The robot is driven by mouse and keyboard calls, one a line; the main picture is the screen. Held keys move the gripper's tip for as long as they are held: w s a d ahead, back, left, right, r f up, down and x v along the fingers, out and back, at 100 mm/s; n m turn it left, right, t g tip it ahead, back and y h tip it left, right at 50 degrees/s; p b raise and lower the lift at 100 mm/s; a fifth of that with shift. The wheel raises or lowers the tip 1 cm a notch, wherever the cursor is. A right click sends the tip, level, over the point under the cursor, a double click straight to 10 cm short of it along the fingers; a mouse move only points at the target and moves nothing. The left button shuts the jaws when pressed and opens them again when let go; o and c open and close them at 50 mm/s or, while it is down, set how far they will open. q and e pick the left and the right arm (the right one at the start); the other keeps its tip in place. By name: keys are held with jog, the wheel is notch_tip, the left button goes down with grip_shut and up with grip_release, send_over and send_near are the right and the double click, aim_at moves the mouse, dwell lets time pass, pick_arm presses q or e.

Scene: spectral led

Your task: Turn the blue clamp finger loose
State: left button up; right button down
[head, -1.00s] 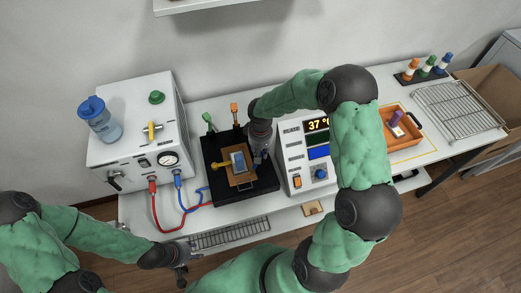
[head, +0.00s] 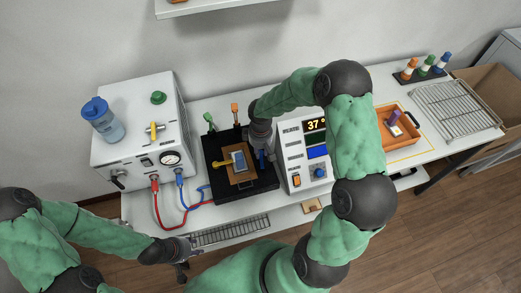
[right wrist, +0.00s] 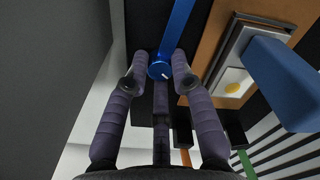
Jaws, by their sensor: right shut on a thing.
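The blue clamp finger (head: 262,159) is at the right side of the black stage (head: 268,187). In the right wrist view it is a blue bar (right wrist: 180,22) running up from a round blue knob (right wrist: 160,68) with a white mark. My right gripper (right wrist: 160,72) is shut on this knob, one fingertip on each side. In the head view the right gripper (head: 261,144) points down there, partly hidden by its wrist. A yellow clamp finger (head: 221,163) is on the stage's left side. My left gripper (head: 184,268) is low at the table's front; its jaws are unclear.
A tan plate (head: 242,178) with a grey and blue piece lies mid-stage. A white machine (head: 137,160) with red and blue hoses stands left, a display unit (head: 296,180) right. An orange tray (head: 408,139) and wire rack (head: 455,107) are farther right.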

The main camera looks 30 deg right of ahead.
aim_at(261, 153)
jog(key=c, duration=1.1)
grip_release()
jog(key=shift+o, duration=0.2)
notch_tip(261, 153, up, 12)
